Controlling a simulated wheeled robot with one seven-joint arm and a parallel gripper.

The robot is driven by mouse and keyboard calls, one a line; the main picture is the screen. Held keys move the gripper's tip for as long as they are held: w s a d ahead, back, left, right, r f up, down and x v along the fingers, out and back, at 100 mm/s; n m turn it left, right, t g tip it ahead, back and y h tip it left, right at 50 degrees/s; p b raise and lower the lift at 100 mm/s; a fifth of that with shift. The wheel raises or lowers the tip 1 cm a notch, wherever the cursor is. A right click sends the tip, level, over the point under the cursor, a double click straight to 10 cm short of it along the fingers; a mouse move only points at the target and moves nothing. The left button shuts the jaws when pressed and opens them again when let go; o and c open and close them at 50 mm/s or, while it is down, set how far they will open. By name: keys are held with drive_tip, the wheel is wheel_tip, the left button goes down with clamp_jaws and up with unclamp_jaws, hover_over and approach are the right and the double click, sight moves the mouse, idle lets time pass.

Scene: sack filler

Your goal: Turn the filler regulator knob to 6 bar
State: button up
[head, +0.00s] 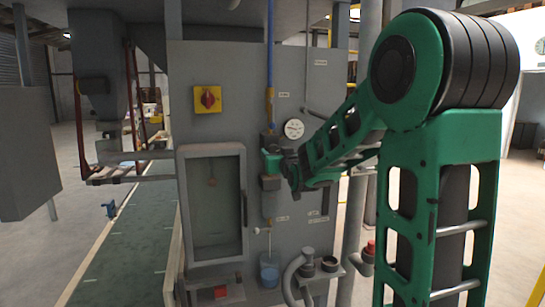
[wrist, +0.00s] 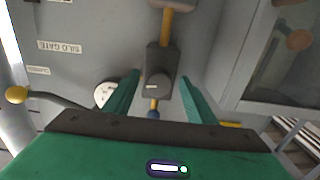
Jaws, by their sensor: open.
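The filler regulator is a dark grey block (wrist: 153,57) on a vertical yellow pipe in the wrist view. Its round grey knob (wrist: 159,87) faces me and bears a small pale mark. My gripper (wrist: 159,79) is open, with one green finger on each side of the knob and visible gaps between. I cannot tell how far the fingertips are from the panel. In the head view my gripper (head: 275,162) is at the regulator and hides most of it. A round white gauge (head: 294,129) sits just right of it; its reading is too small to tell. It is partly hidden in the wrist view (wrist: 104,94).
The grey panel (head: 235,60) carries a red-and-yellow switch (head: 208,98) and a glass-door cabinet (head: 212,203) left of the regulator. A yellow ball-ended lever (wrist: 16,94) and a SILO GATE label (wrist: 61,46) show in the wrist view. A blue cup (head: 269,270) hangs below.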

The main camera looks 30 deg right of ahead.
drive_tip(key=c, duration=1)
drive_tip(key=shift+c, duration=0.2)
